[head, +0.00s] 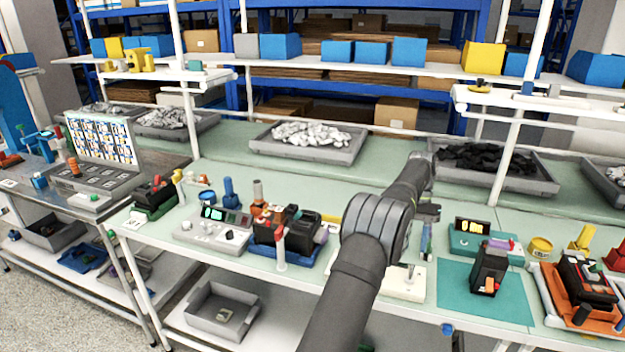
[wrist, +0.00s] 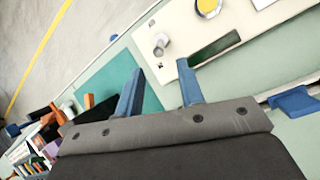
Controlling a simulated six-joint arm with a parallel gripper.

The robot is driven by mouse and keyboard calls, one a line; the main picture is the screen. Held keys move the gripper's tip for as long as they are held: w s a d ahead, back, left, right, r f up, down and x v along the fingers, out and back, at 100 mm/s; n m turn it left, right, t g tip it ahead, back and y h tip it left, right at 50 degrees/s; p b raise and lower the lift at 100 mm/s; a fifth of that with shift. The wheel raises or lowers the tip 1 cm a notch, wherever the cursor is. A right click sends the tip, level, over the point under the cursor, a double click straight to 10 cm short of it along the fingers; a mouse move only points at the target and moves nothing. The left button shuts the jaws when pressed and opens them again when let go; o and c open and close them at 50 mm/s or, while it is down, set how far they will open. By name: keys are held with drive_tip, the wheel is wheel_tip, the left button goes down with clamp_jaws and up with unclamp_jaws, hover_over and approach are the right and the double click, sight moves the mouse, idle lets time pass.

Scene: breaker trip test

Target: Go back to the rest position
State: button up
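My gripper (head: 427,240) hangs over the front part of the green workbench (head: 330,185), partly hidden behind my arm in the head view. In the wrist view its two blue fingers (wrist: 160,82) stand apart with nothing between them. They are over or near a white panel (wrist: 240,40) with a metal knob, a dark slot and a yellow button. In the head view a white box with a lever (head: 404,282) stands just below the gripper. A black breaker (head: 488,270) stands upright on a teal mat (head: 455,302) to the right. I cannot tell the gripper's exact height.
A teal meter with a lit display (head: 472,240) stands behind the breaker. Grey trays (head: 305,150) line the back. Shelf uprights (head: 511,140) rise from the bench.

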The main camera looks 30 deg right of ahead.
sight(412, 264)
drive_tip(key=x, duration=0.6)
drive_tip(key=shift+s+a+f, duration=0.1)
drive_tip(key=shift+s+f, duration=0.15)
drive_tip(key=shift+f, duration=0.05)
drive_tip(key=shift+a, duration=0.1)
idle(0.3)
